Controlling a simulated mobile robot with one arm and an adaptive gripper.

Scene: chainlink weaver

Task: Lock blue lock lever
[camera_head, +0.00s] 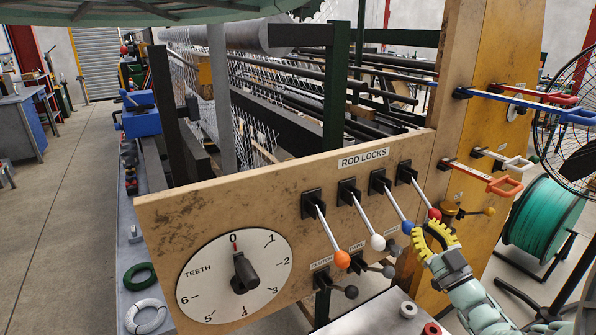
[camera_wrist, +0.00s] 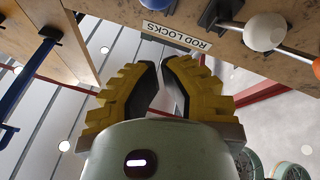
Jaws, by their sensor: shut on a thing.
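The blue lock lever (camera_head: 398,215) is third from the left in the row on the ROD LOCKS panel (camera_head: 240,205). Its blue knob points down and to the right. The fingers partly cover this spot. In the wrist view, the fingers of my gripper (camera_wrist: 161,65) are close together, and the blue knob does not show between them.
An orange-knobbed lever (camera_head: 342,260) and a white-knobbed lever (camera_head: 377,242) are to the left. A red-knobbed lever (camera_head: 434,214) is close on the right. Coloured pull handles (camera_head: 545,108) stick out from the yellow column. Grey-knobbed levers (camera_head: 351,292) sit below.

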